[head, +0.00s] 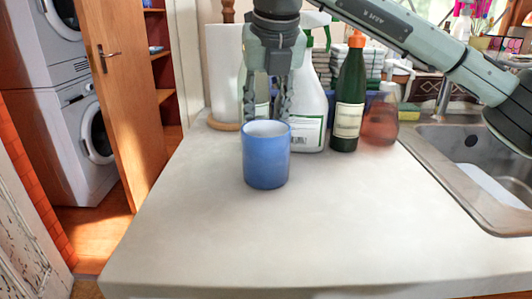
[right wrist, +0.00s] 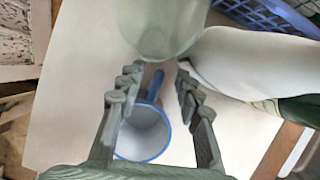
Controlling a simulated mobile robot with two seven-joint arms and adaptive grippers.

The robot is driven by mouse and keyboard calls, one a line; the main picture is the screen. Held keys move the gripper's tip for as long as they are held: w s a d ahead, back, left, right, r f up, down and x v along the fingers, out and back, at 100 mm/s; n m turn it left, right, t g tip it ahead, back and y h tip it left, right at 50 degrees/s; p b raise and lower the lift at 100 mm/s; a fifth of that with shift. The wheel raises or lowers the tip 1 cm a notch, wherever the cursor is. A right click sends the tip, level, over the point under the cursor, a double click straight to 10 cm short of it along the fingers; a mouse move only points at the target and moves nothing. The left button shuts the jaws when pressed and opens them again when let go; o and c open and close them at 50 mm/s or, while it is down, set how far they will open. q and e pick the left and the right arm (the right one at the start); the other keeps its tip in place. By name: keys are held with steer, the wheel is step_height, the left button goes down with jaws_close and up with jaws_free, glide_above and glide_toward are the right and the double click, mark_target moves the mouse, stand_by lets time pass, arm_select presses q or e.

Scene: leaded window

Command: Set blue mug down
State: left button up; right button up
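The blue mug (head: 266,158) stands upright on the pale countertop (head: 200,220). In the right wrist view the mug (right wrist: 143,133) shows its white inside and blue rim, with its handle (right wrist: 156,85) between my fingers. My right gripper (head: 269,105) is above and behind the mug in the head view. In the right wrist view my right gripper (right wrist: 156,76) has its fingers spread, with a gap on each side of the handle. The lower fingertips are partly hidden behind the mug in the head view. My left gripper is not in view.
Behind the mug stand a white spray bottle (head: 308,105), a green bottle with an orange cap (head: 348,100) and a reddish translucent container (head: 381,120). A paper towel roll (head: 224,70) is back left. A sink (head: 480,150) is at right. The front counter is clear.

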jaws_close()
steer(key=shift+r, duration=0.2)
stand_by(0.5)
